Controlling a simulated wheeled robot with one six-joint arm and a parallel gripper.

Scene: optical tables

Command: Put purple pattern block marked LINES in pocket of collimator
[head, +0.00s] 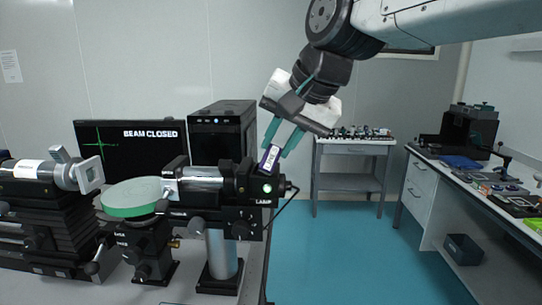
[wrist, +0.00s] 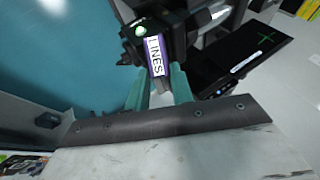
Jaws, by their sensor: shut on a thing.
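The purple block marked LINES (wrist: 155,58) is between the teal fingers of my gripper (wrist: 160,85) in the wrist view, its white label facing the camera. In the head view my gripper (head: 282,140) is shut on the block (head: 270,157), which is tilted. The block is at the top of the collimator (head: 240,185), at its right end by a green light. The pocket itself is hidden, so I cannot tell how far the block is inside it.
A monitor (head: 130,150) reading BEAM CLOSED and a black box (head: 222,130) stand behind the collimator. A green-rimmed disc (head: 132,197) and another optical unit (head: 50,175) are to the left. A side bench (head: 480,190) is at right, with open floor between.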

